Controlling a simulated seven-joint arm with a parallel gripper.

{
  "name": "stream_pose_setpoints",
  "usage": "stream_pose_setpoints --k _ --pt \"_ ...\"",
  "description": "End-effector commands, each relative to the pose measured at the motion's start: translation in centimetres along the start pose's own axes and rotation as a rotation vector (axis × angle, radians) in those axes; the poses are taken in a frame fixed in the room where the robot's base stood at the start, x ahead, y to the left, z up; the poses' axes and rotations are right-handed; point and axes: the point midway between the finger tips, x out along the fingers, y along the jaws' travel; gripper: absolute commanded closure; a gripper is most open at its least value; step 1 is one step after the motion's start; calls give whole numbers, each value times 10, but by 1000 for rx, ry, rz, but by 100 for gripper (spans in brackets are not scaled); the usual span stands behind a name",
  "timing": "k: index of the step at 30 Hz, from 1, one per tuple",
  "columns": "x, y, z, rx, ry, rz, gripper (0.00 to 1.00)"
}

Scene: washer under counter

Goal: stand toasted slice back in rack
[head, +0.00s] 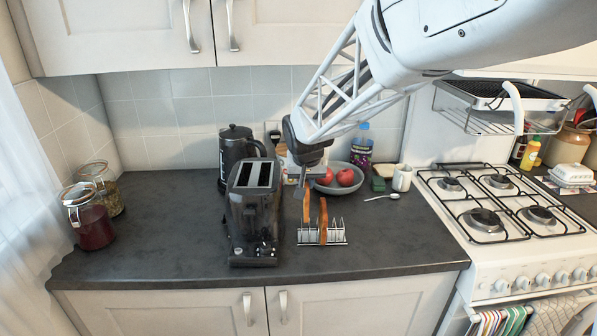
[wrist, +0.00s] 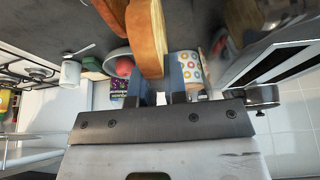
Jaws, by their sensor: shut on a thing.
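My gripper (head: 306,187) is shut on a toasted slice (head: 306,207), which hangs upright below the fingers, at the left part of the wire toast rack (head: 335,236). I cannot tell whether its lower edge is between the rack's wires. A second slice (head: 323,221) stands upright in the rack, just right of the held one. In the wrist view the held slice (wrist: 147,38) is between the two fingers of my gripper (wrist: 155,82), with the other slice (wrist: 113,10) close beside it. The rack's wires are not clear there.
A black toaster (head: 254,210) stands close left of the rack, with a dark kettle (head: 235,150) behind it. A fruit bowl (head: 342,178), a white mug (head: 402,178) and a spoon (head: 383,197) lie behind and right. Counter front right is clear.

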Motion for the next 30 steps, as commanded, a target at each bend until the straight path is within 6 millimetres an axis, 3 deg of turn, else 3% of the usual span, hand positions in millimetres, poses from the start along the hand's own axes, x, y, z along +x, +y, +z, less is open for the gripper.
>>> stream_pose_setpoints --k 30 --pt "38 0 16 -1 -1 0 100"
